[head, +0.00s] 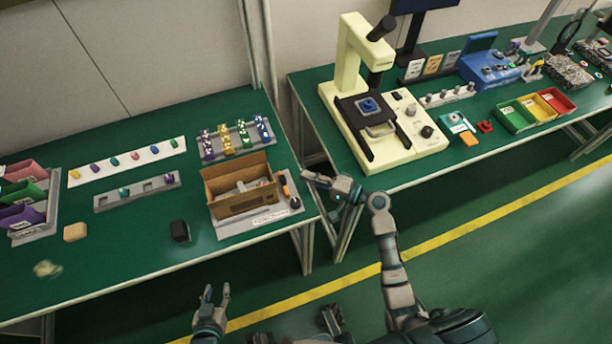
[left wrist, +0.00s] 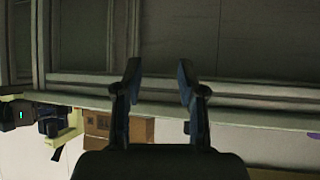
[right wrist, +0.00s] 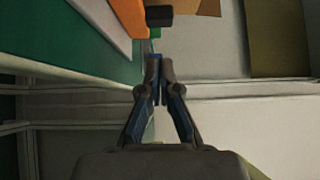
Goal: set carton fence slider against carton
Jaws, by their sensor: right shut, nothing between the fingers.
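The open brown carton (head: 238,192) sits on a pale base plate (head: 262,218) near the right end of the left bench. At the plate's right side are an orange piece (head: 284,190) and a small dark knob (head: 295,204), which look like the fence slider; a gap shows between them and the carton. My right gripper (head: 308,178) is shut and empty just right of them, at the bench's end. In the right wrist view its tips (right wrist: 160,62) are just short of a black block (right wrist: 159,16). My left gripper (head: 217,294) is open and empty in front of the bench.
A rack of coloured pieces (head: 237,140) stands behind the carton. A black block (head: 180,231) lies to its left. A gap separates this bench from the right bench, which holds a cream machine (head: 350,100).

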